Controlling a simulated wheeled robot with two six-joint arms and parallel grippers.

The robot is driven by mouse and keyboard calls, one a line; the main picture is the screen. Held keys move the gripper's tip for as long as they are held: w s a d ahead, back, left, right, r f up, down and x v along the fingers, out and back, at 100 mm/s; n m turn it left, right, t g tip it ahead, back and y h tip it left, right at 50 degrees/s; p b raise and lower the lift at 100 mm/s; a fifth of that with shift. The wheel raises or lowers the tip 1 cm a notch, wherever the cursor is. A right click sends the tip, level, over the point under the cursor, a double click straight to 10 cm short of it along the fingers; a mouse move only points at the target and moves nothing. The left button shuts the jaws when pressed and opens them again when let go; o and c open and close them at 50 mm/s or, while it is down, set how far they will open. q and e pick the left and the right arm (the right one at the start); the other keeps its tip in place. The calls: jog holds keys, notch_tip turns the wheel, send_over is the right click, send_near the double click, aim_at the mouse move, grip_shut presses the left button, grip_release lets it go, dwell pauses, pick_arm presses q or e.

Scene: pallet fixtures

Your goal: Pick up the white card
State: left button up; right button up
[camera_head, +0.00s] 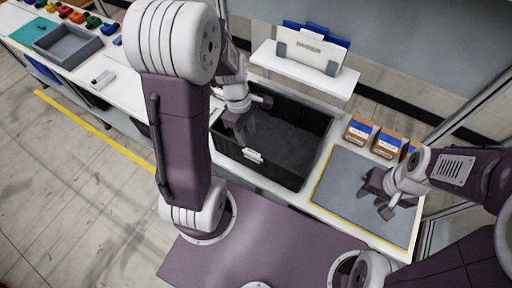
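A white, card-like panel (312,50) stands upright in a holder with grey end clips on the raised white shelf (300,76), with blue panels (325,33) behind it. I cannot tell for certain that this panel is the white card. My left gripper (252,113) is over the left part of the black bin, below and left of the shelf and apart from the panel. Its fingers look spread, with nothing visible between them. My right gripper (377,197) is over the grey mat at the right; its finger gap is not clear.
The open black bin (315,122) sits in the middle of the bench, with a white tag on its front. Several orange, white and blue boxes (358,130) stand behind the grey mat (340,190). A grey tray (68,45) and several coloured items are at the far left.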

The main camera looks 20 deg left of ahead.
aim_at(252, 152)
pick_arm(q)
jog(key=f, duration=0.2)
jog(key=d+f, duration=0.1)
jog(key=shift+w+d+f, duration=0.1)
jog(key=shift+w+f, duration=0.2)
jog(key=shift+f, duration=0.1)
jog(key=shift+s+f, duration=0.3)
jog(key=shift+f, duration=0.3)
jog(key=shift+s+f, duration=0.25)
jog(key=shift+f, duration=0.35)
jog(key=shift+d+f, duration=0.2)
jog(key=shift+f, duration=1.05)
jog(key=shift+w+d+f, duration=0.15)
jog(key=shift+w, duration=0.2)
jog(key=shift+s, duration=0.2)
grip_shut()
